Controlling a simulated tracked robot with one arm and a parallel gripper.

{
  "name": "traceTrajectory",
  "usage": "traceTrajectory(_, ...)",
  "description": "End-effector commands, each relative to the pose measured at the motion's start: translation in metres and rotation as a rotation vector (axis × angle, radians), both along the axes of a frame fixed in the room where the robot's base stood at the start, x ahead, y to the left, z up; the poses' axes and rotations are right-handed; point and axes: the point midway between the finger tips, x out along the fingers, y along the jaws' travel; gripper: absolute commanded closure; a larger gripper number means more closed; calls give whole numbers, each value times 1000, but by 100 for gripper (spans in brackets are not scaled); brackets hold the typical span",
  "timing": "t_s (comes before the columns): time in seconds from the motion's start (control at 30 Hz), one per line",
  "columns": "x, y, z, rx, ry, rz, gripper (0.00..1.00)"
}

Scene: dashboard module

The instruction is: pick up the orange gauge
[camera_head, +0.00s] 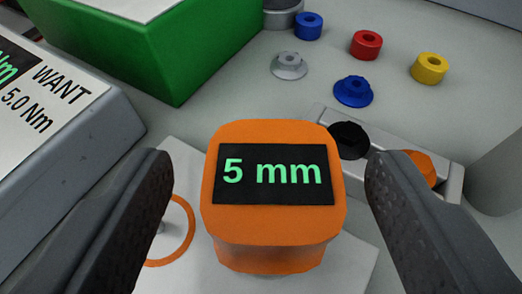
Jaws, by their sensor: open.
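The orange gauge (272,222) is a rounded block with a black display reading "5 mm" in green. It sits in the lower middle of the view, above or on a pale plate. My gripper (268,175) is open, with one dark finger on each side of the gauge. A gap shows between each finger and the gauge, wider on the left. The underside of the gauge is hidden, so I cannot tell exactly how it rests.
A grey box (62,130) with a "WANT 5.0 Nm" label stands at left, a green box (170,50) behind it. A grey holder (452,184) with a black hole and an orange part lies close at right. Several coloured rings and flanged pieces, including a yellow ring (429,69), stand farther back.

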Motion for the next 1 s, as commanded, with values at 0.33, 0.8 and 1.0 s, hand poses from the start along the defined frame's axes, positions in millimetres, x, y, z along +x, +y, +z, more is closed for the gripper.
traceTrajectory(0.33,12,-2,-4,0,-3,0,36)
traceTrajectory(0.8,12,-2,-4,1,-2,0,91)
traceTrajectory(1.0,12,-2,6,0,-4,-1,91)
